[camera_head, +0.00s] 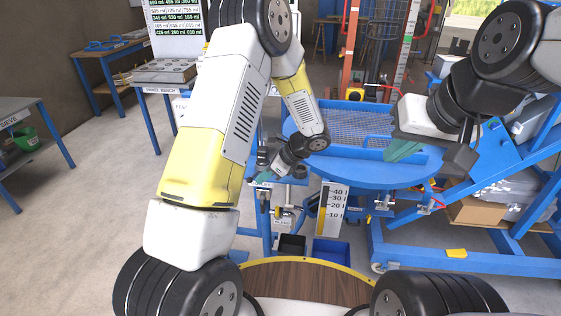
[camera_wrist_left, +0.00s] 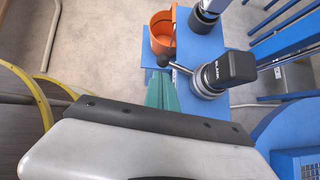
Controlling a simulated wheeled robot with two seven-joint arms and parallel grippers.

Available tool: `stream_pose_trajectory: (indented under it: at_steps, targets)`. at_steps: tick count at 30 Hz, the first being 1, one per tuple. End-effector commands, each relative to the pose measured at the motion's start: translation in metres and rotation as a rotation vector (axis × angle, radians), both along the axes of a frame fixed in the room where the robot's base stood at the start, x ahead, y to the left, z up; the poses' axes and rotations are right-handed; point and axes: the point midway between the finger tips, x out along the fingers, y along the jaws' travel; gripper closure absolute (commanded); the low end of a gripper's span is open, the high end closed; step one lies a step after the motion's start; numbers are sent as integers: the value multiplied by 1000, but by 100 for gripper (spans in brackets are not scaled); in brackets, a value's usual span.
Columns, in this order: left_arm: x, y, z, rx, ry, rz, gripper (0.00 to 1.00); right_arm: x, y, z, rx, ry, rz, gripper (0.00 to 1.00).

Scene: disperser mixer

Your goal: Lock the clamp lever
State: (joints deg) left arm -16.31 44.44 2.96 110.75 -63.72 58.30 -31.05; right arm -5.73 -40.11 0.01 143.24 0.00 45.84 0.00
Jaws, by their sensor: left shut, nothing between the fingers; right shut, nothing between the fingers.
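In the left wrist view, a lever with a dark rod and a black ball end (camera_wrist_left: 164,60) reaches left from a round metal collar beside a black motor-like head (camera_wrist_left: 232,64). I take it as the clamp lever; whether it is locked cannot be told. My left gripper (camera_wrist_left: 161,84) has its green fingers shut and empty, close below the ball; contact cannot be told. In the head view my left gripper (camera_head: 264,176) is low at the middle, by a small blue stand, and the lever is not clearly visible. My right gripper (camera_head: 402,150) is shut and empty above the round blue table.
The round blue table (camera_head: 365,172) with a mesh panel stands right of my left gripper. An orange bucket (camera_wrist_left: 161,32) is beyond the lever. Blue frame legs and bins (camera_head: 331,251) sit below. Open floor (camera_head: 95,215) lies to the left.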

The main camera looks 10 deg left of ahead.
Motion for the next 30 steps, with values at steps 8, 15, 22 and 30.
stream_pose_trajectory:
  at_steps: [8, 15, 22, 30]
  targets:
    - [2, 12, -2, -1, 0, -1, 100, 0, 0, 0, 0, 0, 0, 100]
    - [2, 12, -2, -1, 0, -1, 100, 0, 0, 0, 0, 0, 0, 100]
    - [2, 25, -2, 1, 1, -104, 100, 0, 0, 0, 0, 0, 0, 100]
    - [3, 30, -3, -1, 0, -102, 100, 0, 0, 0, 0, 0, 0, 100]
